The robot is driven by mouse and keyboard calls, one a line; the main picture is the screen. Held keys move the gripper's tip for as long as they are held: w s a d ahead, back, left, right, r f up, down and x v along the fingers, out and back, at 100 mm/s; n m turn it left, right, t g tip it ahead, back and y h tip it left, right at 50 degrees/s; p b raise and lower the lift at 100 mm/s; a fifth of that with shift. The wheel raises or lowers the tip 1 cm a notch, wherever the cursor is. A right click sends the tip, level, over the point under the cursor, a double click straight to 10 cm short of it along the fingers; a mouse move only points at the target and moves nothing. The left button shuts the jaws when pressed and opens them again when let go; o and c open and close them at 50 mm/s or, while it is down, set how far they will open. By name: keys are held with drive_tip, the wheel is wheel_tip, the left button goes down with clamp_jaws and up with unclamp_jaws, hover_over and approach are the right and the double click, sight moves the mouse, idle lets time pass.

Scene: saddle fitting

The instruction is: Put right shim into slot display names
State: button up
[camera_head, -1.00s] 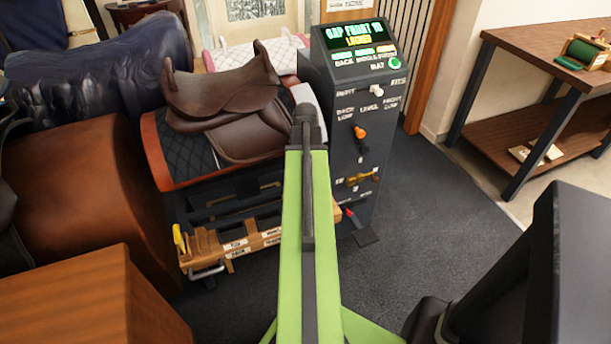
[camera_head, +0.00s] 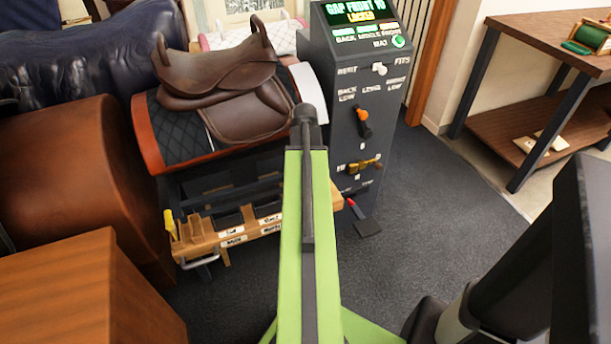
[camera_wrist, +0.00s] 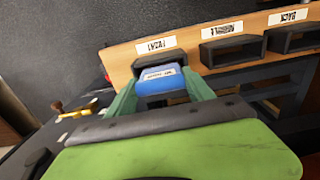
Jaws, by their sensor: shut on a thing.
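In the wrist view, my gripper (camera_wrist: 161,92) has its green fingers closed on the sides of a blue shim (camera_wrist: 160,81) with a small white label. The shim is at the mouth of the dark slot (camera_wrist: 158,61) under the FRONT label on a wooden board (camera_wrist: 190,44). I cannot tell how far in it sits. The MIDDLE slot (camera_wrist: 232,49) and the BACK slot (camera_wrist: 293,38) are to the right. In the head view, my green arm hides the gripper and shim. The console display (camera_head: 360,12) reads GAP FRONT 10, LOCKED.
A brown saddle (camera_head: 222,68) sits on a padded stand left of my arm. A wooden rack (camera_head: 215,240) with labels is below it. The dark console (camera_head: 350,110) with levers stands close to the right of my arm.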

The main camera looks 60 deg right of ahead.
drive_tip(key=shift+f, duration=0.35)
drive_tip(key=o, duration=1.9)
drive_tip(key=shift+r, duration=0.15)
wheel_tip(320, 180, up, 17)
drive_tip(key=p, duration=1.7)
drive_tip(key=shift+r, duration=0.1)
